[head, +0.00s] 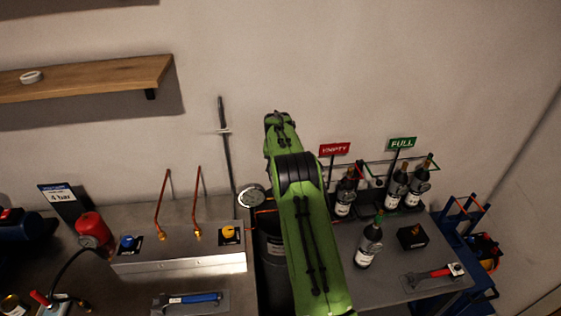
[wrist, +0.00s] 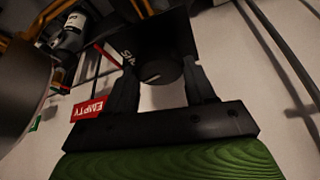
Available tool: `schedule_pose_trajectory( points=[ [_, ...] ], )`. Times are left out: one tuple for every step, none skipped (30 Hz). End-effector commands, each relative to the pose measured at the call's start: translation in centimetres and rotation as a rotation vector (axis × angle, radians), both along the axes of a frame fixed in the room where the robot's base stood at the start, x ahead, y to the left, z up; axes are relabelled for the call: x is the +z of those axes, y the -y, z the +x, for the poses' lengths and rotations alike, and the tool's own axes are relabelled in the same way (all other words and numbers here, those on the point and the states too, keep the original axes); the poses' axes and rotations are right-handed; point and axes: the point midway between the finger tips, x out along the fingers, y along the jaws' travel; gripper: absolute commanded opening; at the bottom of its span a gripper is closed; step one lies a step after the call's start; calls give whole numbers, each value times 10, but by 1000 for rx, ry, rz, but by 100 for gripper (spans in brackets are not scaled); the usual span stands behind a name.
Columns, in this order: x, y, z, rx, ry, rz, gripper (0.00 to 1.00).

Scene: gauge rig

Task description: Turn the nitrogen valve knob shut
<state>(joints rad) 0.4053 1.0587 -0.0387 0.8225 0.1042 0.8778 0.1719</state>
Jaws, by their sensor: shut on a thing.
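In the wrist view, a round black knob (wrist: 160,73) with a pale pointer line sits in front of a dark plate (wrist: 172,28) with partly hidden white lettering. My gripper (wrist: 161,76) has a dark finger on each side of this knob and is shut on it. The lettering I can see does not let me read the valve's name. In the head view my green arm reaches toward the wall and hides the gripper and this knob.
A blue knob (head: 128,242) and a yellow knob (head: 229,233) sit on a metal panel (head: 185,262) at left. A dark cylinder (head: 272,262) and a gauge (head: 251,196) stand beside my arm. Bottles, including one front bottle (head: 369,243), stand at right.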

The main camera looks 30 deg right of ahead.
Motion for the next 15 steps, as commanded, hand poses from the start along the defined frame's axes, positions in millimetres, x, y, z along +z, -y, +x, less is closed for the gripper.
schedule_pose_trajectory(
  points=[
    [1, -1, 1, -32, -3, 0, 24],
    [2, -2, 1, -64, -4, 1, 24],
    [3, -2, 1, -111, -4, 0, 24],
    [3, -2, 1, -145, -5, 0, 24],
    [3, -2, 1, -175, -6, 1, 24],
    [3, -1, 1, -206, -5, 1, 24],
    [3, -1, 1, -225, -4, 1, 24],
    [2, -1, 0, -240, -5, 1, 24],
    [2, -1, 0, -253, -3, 1, 24],
    [2, -1, 0, -257, -3, 1, 24],
    [1, -1, 0, -258, -3, 1, 24],
    [1, -1, 0, -258, -2, 1, 24],
    [1, -1, 0, -258, -2, 1, 24],
    [1, -1, 0, -258, -1, 0, 24],
    [1, -1, 1, -257, 0, 1, 24]
  ],
)
